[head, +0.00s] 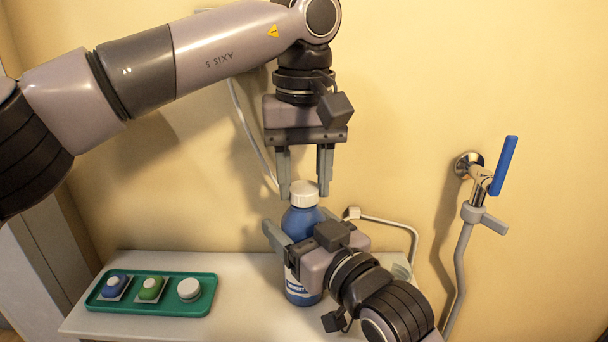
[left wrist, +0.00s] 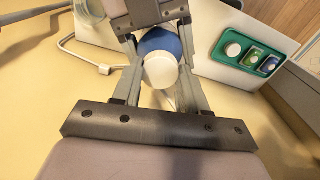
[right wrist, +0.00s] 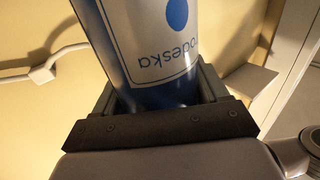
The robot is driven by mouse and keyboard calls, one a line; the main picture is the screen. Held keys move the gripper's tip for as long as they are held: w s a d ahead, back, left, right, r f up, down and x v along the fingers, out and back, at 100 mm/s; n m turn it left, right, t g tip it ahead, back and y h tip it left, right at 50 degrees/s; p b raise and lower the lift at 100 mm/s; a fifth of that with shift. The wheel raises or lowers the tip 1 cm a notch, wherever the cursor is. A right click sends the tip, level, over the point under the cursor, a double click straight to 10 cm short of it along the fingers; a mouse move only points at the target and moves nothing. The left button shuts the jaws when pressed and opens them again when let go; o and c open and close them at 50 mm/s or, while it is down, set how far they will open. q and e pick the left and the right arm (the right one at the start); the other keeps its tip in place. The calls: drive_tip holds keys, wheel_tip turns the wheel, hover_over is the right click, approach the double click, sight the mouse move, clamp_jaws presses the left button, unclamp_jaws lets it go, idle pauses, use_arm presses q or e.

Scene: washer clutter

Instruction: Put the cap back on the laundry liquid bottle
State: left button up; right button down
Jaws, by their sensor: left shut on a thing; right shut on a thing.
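The blue laundry liquid bottle (head: 302,222) stands upright on the white surface, its printed label partly hidden behind my right arm. My right gripper (head: 285,248) is shut around the bottle's body; the label shows close up in the right wrist view, where the bottle (right wrist: 150,45) fills the jaws. My left gripper (head: 305,188) points down from above and is shut on the white cap (head: 304,194). The cap sits over the bottle's top, in line with it; I cannot tell whether it is seated. In the left wrist view the cap (left wrist: 160,71) lies between the fingertips.
A green tray (head: 142,307) on the white top (head: 240,300) at left holds a blue item (head: 114,286), a green item (head: 150,288) and a white round item (head: 189,289). A pipe with a blue lever (head: 503,166) is on the wall at right. A pale hose runs behind the bottle.

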use_arm(q)
drive_tip(key=m, duration=0.9)
drive_tip(key=shift+m, duration=0.3)
drive_tip(key=o, duration=1)
drive_tip(key=shift+r, duration=2.2)
drive_tip(key=shift+c, duration=0.4)
